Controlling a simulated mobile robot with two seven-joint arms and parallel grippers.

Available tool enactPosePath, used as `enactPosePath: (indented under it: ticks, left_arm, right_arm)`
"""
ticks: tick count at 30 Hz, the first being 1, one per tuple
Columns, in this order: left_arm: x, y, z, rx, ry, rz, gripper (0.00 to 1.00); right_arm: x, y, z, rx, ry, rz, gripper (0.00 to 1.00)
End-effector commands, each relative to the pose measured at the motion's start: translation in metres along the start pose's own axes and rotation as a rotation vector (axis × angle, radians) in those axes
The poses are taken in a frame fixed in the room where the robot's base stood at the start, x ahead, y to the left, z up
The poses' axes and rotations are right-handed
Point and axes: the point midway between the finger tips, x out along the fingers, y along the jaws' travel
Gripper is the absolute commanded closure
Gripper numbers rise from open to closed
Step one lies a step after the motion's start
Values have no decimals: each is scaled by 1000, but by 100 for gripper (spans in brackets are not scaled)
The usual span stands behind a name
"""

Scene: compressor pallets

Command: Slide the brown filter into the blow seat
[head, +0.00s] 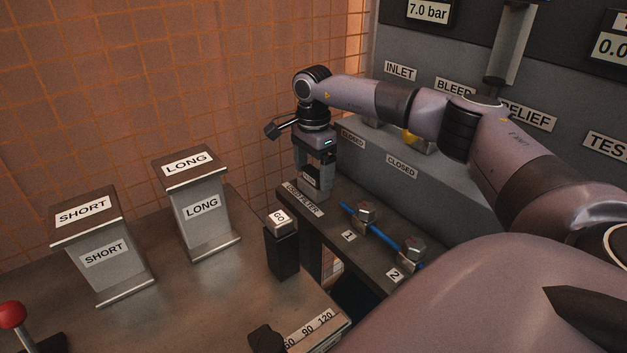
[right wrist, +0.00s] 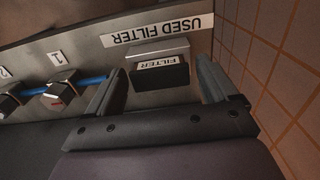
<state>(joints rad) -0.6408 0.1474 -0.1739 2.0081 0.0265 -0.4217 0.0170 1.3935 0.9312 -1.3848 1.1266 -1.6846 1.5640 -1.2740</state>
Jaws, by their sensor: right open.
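A dark block with a white FILTER label (right wrist: 160,76) stands at the USED FILTER mark, at the wall end of the dark shelf; its brown colour is not clear in this light. My right gripper (head: 312,184) points down over that end of the shelf. In the right wrist view its two fingers (right wrist: 160,92) are apart, one on each side of the block, with visible gaps. In the head view the block is mostly hidden by the fingers. I cannot make out a seat marked blow. My left gripper is not in view.
The shelf (head: 330,228) also carries hex fittings 1 (head: 366,213) and 2 (head: 412,248), joined by a blue hose. The grey panel (head: 440,172) rises behind.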

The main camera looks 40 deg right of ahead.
Motion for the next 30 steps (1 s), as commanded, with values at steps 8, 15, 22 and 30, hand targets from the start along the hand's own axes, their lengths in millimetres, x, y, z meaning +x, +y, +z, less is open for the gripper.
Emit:
enactPosePath:
  ticks: [8,15,22,30]
  left_arm:
    - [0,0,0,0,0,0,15]
    - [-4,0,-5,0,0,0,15]
    - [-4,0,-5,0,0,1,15]
    - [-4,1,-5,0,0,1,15]
  right_arm:
    - [0,0,0,0,0,0,14]
    - [-1,0,0,0,1,1,14]
    - [0,0,0,0,1,1,14]
    - [0,0,0,0,0,0,82]
